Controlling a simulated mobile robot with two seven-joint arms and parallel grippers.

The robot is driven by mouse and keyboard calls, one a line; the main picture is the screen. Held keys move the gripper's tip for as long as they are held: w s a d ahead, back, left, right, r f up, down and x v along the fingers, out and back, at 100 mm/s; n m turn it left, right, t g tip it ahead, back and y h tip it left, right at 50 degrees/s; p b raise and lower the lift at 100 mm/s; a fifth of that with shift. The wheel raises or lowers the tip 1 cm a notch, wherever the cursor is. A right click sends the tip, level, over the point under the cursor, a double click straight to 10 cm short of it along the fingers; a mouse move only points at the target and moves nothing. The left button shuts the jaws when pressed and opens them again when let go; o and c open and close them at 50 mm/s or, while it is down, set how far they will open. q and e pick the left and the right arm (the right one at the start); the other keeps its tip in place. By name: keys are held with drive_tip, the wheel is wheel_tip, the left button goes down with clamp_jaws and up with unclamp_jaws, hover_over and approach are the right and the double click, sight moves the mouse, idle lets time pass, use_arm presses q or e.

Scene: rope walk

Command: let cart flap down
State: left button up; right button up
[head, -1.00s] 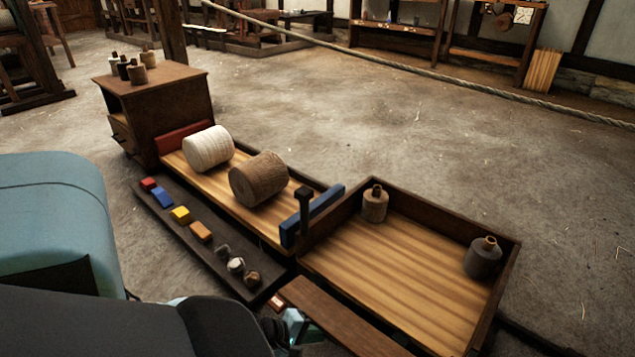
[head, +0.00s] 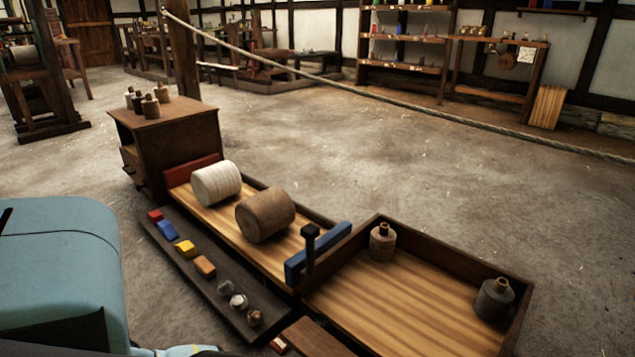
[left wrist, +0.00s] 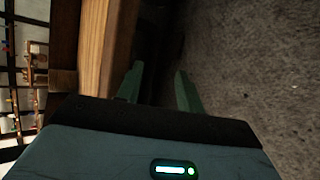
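The cart is a low wooden tray (head: 400,305) with dark raised walls at the lower right of the head view. A brown board (head: 312,338), which looks like its flap, shows at the tray's near left edge and is cut off by the bottom of the picture. I cannot tell its full angle. In the left wrist view my left gripper (left wrist: 158,82) is open, its green fingers apart with a dark gap between them. A light wooden edge (left wrist: 98,45) stands close beside the left finger, and I see no clear contact. My right gripper is not in view.
Two clay bottles (head: 382,242) (head: 494,298) stand in the tray. Beside it, a long bed holds a white spool (head: 216,184) and a brown spool (head: 265,215). A dark strip with coloured blocks (head: 185,247) runs in front. A rope (head: 400,100) crosses the room.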

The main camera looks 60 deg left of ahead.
use_arm(q)
drive_tip(key=shift+w+a+f+n+g, duration=0.2)
drive_tip(key=shift+a+f+n+g, duration=0.1)
drive_tip(key=shift+f+g, duration=0.2)
drive_tip(key=d+p+v, duration=0.1)
drive_tip(key=p+v, duration=0.3)
drive_tip(key=v, duration=0.4)
drive_tip(key=shift+s+a+r+t+p, duration=0.2)
drive_tip(key=shift+s+t+p, duration=0.1)
drive_tip(key=shift+t, duration=0.1)
